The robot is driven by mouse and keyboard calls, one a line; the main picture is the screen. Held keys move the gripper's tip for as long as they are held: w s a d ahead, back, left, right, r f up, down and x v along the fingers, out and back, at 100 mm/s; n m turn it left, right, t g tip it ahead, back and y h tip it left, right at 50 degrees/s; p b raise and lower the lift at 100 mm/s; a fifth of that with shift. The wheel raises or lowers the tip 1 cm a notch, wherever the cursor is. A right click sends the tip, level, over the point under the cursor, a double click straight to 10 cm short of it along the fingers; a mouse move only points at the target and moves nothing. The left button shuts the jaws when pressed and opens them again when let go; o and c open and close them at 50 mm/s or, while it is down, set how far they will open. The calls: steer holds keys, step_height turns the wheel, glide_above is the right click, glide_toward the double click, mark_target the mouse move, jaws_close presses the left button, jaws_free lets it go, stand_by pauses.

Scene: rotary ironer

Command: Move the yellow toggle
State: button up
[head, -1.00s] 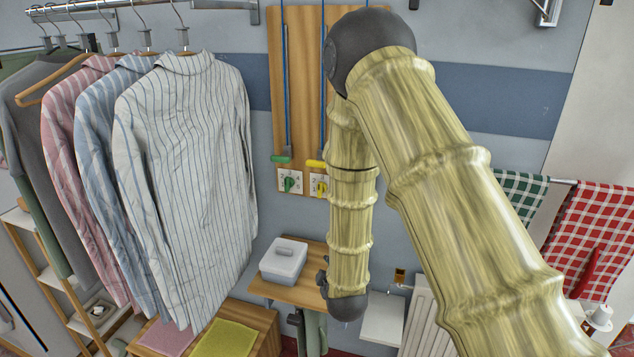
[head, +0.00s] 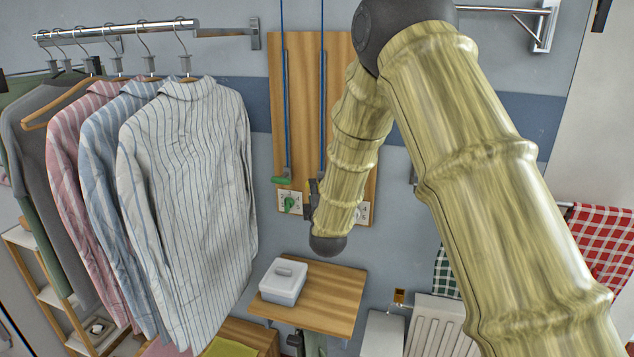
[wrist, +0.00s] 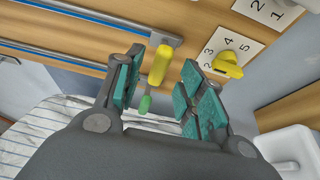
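The fingers are open, with a visible gap on the right side of the toggle; contact on the left is unclear. A yellow dial knob (wrist: 228,64) sits on a white numbered plate to the right of the fingers. In the head view my forearm hides most of the gripper and toggle.
A green toggle (head: 282,180) hangs to the left, above a green dial knob (head: 290,203); striped shirts (head: 185,190) hang further left. A radiator (head: 436,325) is lower right.

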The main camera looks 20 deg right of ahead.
steer(key=shift+p+x, duration=0.7)
steer(key=shift+x, duration=1.65)
steer(key=shift+c, duration=0.3)
jaws_close()
